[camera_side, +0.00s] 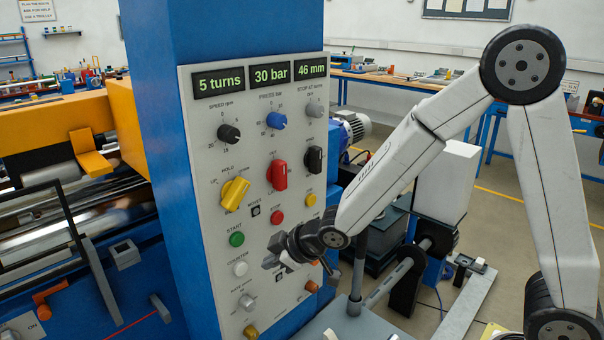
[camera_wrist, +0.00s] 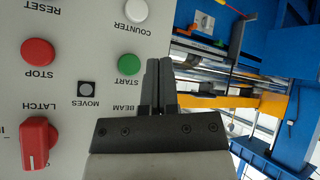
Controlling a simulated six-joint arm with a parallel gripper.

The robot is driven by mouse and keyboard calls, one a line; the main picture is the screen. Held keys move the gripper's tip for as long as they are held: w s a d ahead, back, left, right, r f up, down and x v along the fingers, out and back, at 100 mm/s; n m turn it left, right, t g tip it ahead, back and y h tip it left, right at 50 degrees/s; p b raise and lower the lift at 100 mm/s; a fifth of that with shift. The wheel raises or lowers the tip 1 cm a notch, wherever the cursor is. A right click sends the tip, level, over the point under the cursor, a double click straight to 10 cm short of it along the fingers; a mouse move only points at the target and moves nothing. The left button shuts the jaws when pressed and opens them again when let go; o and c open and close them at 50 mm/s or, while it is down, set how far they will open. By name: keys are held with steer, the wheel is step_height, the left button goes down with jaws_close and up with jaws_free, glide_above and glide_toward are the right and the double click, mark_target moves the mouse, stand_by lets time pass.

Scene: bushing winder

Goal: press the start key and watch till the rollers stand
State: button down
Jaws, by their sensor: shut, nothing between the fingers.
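The green START key (camera_side: 236,239) is on the grey panel (camera_side: 207,165) of the blue column. In the wrist view the START key (camera_wrist: 129,64) lies just left of the fingertips of my gripper (camera_wrist: 160,66), in plain sight. My gripper (camera_side: 270,262) is shut and empty, in front of the panel, below and right of the key in the side view. I cannot tell how far the fingers are from the panel. The shiny rollers (camera_side: 50,232) are at the left in the machine; one still picture does not show whether they turn. The displays read 5 turns (camera_side: 219,81), 30 bar and 46 mm.
Near the key are the red STOP button (camera_side: 277,216), white COUNTER button (camera_side: 240,269), small MOVES window (camera_side: 255,210), yellow knob (camera_side: 235,192) and red LATCH knob (camera_side: 277,174). A dark frame (camera_side: 85,240) stands before the rollers. Grey machine parts lie below my arm.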

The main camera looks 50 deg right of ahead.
mark_target(238, 240)
steer(key=shift+w, duration=3.55)
